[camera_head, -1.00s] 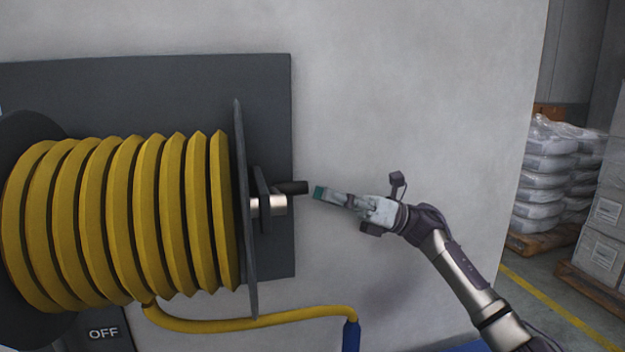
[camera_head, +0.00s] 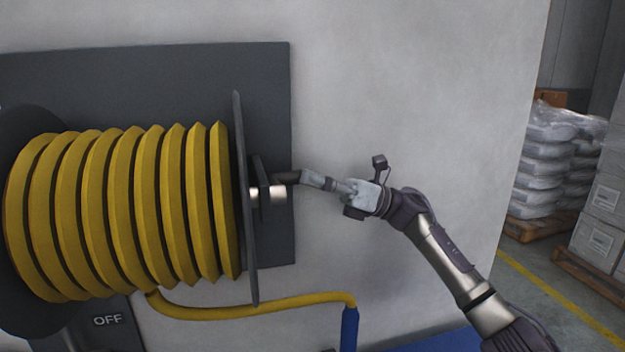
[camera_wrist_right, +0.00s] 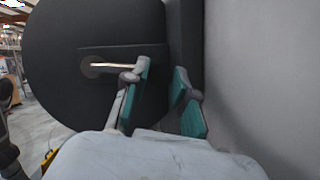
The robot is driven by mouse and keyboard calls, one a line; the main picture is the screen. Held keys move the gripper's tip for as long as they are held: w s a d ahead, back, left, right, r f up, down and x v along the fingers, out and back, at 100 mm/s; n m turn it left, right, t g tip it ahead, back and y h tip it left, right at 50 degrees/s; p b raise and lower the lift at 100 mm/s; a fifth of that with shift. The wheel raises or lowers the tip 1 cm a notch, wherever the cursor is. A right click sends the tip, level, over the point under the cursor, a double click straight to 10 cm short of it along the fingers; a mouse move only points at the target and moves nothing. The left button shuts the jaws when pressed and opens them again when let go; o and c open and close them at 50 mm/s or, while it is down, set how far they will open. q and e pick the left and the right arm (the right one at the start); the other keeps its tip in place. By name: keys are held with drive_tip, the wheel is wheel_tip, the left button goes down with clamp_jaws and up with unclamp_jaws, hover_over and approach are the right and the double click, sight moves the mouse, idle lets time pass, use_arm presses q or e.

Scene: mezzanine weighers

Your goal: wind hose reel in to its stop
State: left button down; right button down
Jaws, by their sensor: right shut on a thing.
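The hose reel (camera_head: 240,200) is mounted on a dark wall plate, wound with several turns of yellow hose (camera_head: 120,205). Its crank has a metal hub (camera_head: 277,193) and a dark handle (camera_head: 287,178) at the right side. My right gripper (camera_head: 305,178) is shut on the crank handle, coming from the right. In the right wrist view its teal-padded fingers (camera_wrist_right: 165,95) stand in front of the dark reel disc (camera_wrist_right: 90,40); the handle between them is hard to make out. A yellow hose end runs below the reel to a blue nozzle (camera_head: 349,328). My left gripper is not in view.
The dark wall plate (camera_head: 270,80) is behind the reel, and a panel marked OFF (camera_head: 107,320) is below it. The pale wall (camera_head: 420,100) is close behind my right arm. Wrapped sacks (camera_head: 548,160) and boxes (camera_head: 600,215) on pallets stand far right.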

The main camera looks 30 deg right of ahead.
drive_tip(key=shift+b, duration=0.45)
wheel_tip(320, 180, up, 2)
drive_tip(key=n+g+b, duration=0.1)
drive_tip(key=n+g+y+b, duration=0.1)
drive_tip(key=n+b, duration=0.1)
drive_tip(key=n+g+b, duration=0.1)
drive_tip(key=n+b, duration=0.1)
drive_tip(key=shift+r, duration=0.25)
drive_tip(key=n, duration=0.1)
drive_tip(key=r+n+g+b, duration=0.1)
drive_tip(key=n, duration=0.1)
drive_tip(key=shift+s+r, duration=0.1)
drive_tip(key=shift+r, duration=0.2)
drive_tip(key=s+a+r+n+g+b, duration=0.1)
drive_tip(key=s+r+n+g, duration=0.4)
drive_tip(key=n, duration=0.6)
drive_tip(key=shift+s+a+r+h+b, duration=0.25)
drive_tip(key=shift+s+r+b, duration=0.2)
drive_tip(key=shift+r, duration=0.25)
drive_tip(key=shift+s, duration=0.3)
